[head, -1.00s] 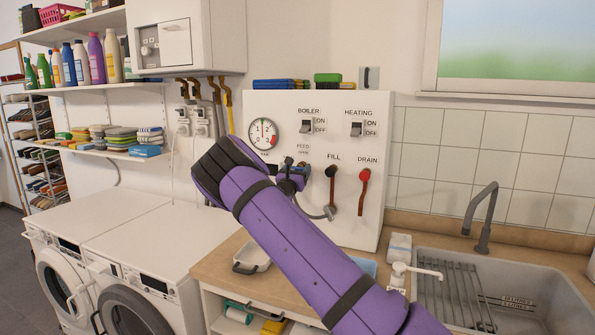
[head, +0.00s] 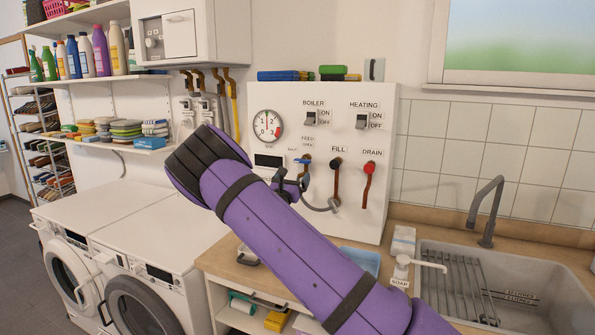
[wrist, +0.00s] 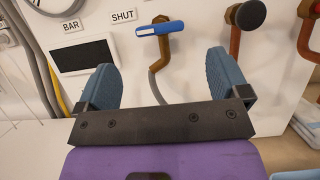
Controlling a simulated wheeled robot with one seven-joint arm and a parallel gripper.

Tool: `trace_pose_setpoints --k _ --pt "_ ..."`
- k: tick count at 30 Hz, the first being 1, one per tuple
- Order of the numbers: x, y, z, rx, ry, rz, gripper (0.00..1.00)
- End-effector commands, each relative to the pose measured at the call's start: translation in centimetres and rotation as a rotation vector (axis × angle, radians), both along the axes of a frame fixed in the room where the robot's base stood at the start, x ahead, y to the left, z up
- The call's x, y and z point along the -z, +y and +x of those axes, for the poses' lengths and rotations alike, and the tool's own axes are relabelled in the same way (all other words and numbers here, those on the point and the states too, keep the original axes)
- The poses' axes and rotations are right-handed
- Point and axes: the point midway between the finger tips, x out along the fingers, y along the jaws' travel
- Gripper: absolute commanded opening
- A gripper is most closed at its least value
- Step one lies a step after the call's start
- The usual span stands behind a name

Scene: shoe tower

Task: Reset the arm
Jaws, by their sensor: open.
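My purple arm reaches across the head view. My gripper shows in the wrist view (wrist: 165,88) with its two blue padded fingers spread apart and nothing between them. In the head view the gripper end (head: 290,186) is partly hidden behind my arm, in front of the white boiler panel (head: 385,110). Past the fingers in the wrist view is a blue-handled valve (wrist: 160,29) on a bent brass-coloured pipe, near a SHUT label. The fingers look apart from the valve.
The panel carries a gauge (head: 267,125), a black FILL knob (head: 337,163) and a red DRAIN knob (head: 369,167). The sink (head: 540,285) with its tap (head: 486,210) is at the right. Washing machines (head: 140,285) stand at the lower left, with a stocked shelf (head: 105,140) above.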

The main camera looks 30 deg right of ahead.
Motion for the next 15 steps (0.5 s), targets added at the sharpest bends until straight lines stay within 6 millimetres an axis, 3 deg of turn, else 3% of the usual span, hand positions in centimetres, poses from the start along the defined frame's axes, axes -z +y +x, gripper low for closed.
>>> trace_pose_setpoints --k 6,15 --pt "0.61 1.16 -0.92 -0.001 0.001 -0.001 0.94" --pt "0.67 1.26 -0.98 -0.001 0.000 0.000 0.94"
